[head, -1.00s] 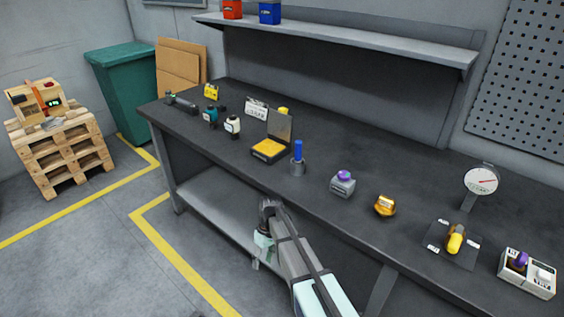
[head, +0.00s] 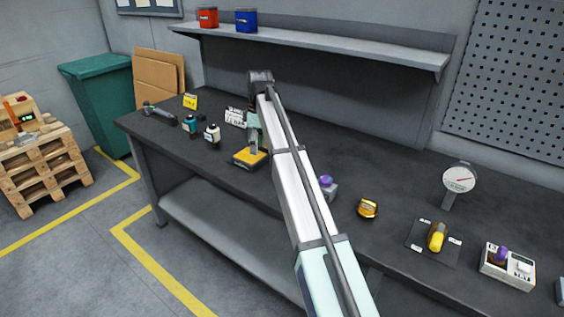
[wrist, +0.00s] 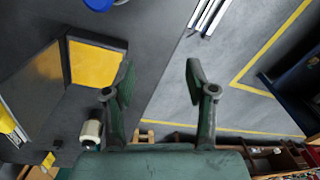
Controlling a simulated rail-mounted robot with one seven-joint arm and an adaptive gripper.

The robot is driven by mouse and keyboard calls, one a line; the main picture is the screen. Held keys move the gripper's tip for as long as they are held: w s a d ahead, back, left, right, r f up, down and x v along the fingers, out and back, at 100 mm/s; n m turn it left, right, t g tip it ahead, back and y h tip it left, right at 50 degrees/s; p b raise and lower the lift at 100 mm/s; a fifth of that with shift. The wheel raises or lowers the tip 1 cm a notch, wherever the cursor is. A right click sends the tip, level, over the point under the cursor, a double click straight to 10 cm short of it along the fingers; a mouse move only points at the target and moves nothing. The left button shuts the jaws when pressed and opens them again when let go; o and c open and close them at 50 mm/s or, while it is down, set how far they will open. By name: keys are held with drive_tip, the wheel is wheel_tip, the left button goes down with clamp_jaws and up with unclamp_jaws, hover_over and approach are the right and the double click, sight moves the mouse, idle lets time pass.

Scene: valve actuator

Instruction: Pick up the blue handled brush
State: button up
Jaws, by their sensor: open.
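The blue handled brush is hidden behind my arm in the head view. In the wrist view, a round blue shape (wrist: 98,4), probably the top of its handle, is cut off by the top edge. My gripper (wrist: 158,82) is open and empty, its two green fingers apart. The blue shape lies above and to the left of the fingers in that view, not between them. In the head view my gripper (head: 253,145) hangs over the bench near the open case with yellow lining (head: 249,159).
White-capped bottle (head: 212,134), teal bottle (head: 190,124) and a dark tool (head: 160,112) stand left on the bench (head: 400,185). The shelf (head: 330,45) runs behind.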

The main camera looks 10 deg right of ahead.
drive_tip(key=w+d+r, duration=0.1)
drive_tip(key=d+r, duration=0.6)
drive_tip(key=r, duration=0.3)
drive_tip(key=shift+n+t+h, duration=0.3)
drive_tip(key=shift+h, duration=0.2)
drive_tip(key=f+p, duration=0.1)
drive_tip(key=f, duration=0.3)
drive_tip(key=f+p, duration=0.1)
drive_tip(key=f, duration=0.3)
drive_tip(key=f+p, duration=0.1)
drive_tip(key=f, duration=0.3)
drive_tip(key=shift+w+d+p, duration=0.15)
drive_tip(key=shift+d+p, duration=0.25)
drive_tip(key=shift+d+f+p, duration=0.1)
drive_tip(key=shift+f+p, duration=0.95)
drive_tip(key=shift+f, duration=1.5)
clamp_jaws()
